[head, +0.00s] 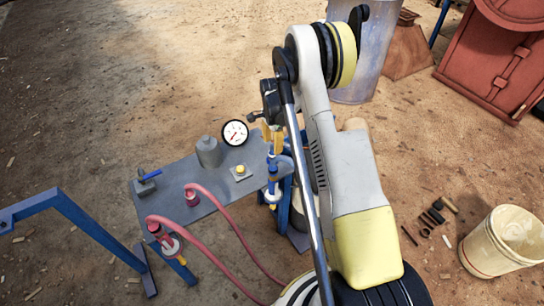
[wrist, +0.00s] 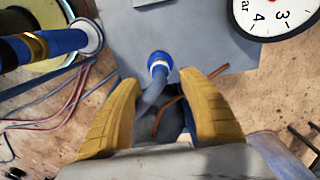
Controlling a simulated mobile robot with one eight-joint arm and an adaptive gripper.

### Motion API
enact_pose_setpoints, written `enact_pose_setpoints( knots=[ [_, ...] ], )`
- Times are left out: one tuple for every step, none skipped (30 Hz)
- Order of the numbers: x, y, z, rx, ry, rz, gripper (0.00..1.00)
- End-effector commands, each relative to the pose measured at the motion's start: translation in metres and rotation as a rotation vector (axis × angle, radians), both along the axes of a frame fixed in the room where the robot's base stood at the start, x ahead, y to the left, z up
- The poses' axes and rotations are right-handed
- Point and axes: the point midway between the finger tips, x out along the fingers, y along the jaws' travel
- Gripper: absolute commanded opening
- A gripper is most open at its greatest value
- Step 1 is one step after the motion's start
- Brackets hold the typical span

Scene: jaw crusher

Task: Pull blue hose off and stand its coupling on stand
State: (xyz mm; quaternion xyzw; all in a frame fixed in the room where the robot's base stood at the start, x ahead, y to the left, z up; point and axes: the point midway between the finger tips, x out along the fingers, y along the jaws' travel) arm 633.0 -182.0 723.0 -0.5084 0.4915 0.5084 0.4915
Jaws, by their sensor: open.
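In the wrist view, a blue coupling (wrist: 160,62) with a pale ring sits at the edge of a grey plate. A grey-blue hose (wrist: 150,100) bends down from it between the yellow fingers of my gripper (wrist: 158,82). The fingers are open, one on each side of the hose; I cannot tell whether either touches it. In the head view my gripper (head: 271,138) is at the right end of the grey table, over blue fittings (head: 272,195) partly hidden by my arm. I cannot make out which part is the stand.
A blue pipe (wrist: 60,42) with a white flange is close left in the wrist view. A bucket (head: 490,252) stands right.

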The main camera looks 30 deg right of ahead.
Motion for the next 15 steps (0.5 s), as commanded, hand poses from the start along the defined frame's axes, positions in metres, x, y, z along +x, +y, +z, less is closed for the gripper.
enact_pose_setpoints(
  knots=[
    [0.0, 0.0, -0.009, 0.0, 0.0, 0.0, 0.49],
    [0.0, 0.0, -0.013, 0.0, 0.0, 0.0, 0.49],
    [0.0, 0.0, -0.018, 0.0, 0.0, 0.0, 0.49],
    [0.0, 0.0, -0.023, 0.0, 0.0, 0.0, 0.49],
    [0.0, 0.0, -0.027, 0.0, 0.0, 0.0, 0.49],
    [0.0, 0.0, -0.033, 0.0, 0.0, 0.0, 0.49],
    [0.0, 0.0, -0.038, 0.0, 0.0, 0.0, 0.49],
    [0.0, 0.0, -0.043, 0.0, 0.0, 0.0, 0.49],
    [0.0, 0.0, -0.05, 0.0, 0.0, 0.0, 0.49],
    [0.0, 0.0, -0.055, 0.0, 0.0, 0.0, 0.49],
    [0.0, 0.0, -0.059, 0.0, 0.0, 0.0, 0.49],
    [0.0, 0.0, -0.063, 0.0, 0.0, 0.0, 0.49],
    [0.0, 0.0, -0.066, 0.0, 0.0, 0.0, 0.49],
    [0.0, 0.0, -0.069, 0.0, 0.0, 0.0, 0.49],
    [0.0, 0.0, -0.071, 0.0, 0.0, 0.0, 0.49]
  ],
)
